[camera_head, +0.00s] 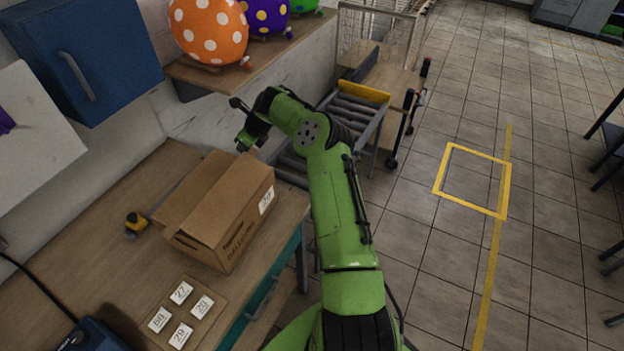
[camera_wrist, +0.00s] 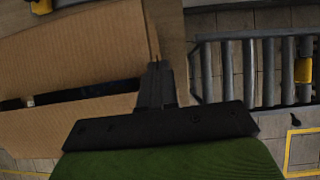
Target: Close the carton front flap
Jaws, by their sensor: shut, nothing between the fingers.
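The brown cardboard carton (camera_head: 226,222) stands on the wooden workbench, with a white label on its right side. Its top flaps show at its upper part, and one flap (camera_head: 172,210) sticks out to the left. In the wrist view, two broad flaps (camera_wrist: 75,48) lie with a dark gap between them, so the top is not fully covered. Which one is the front flap is not clear. My gripper (camera_head: 241,147) is above the carton's far edge, pointing down. In the wrist view its fingers (camera_wrist: 155,68) are together and empty beside the flap edges; contact cannot be told.
A card with several numbered labels (camera_head: 180,315) lies in front of the carton. A small yellow and black item (camera_head: 136,223) stands left of it. A roller conveyor (camera_head: 352,112) lies behind. Open floor lies to the right.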

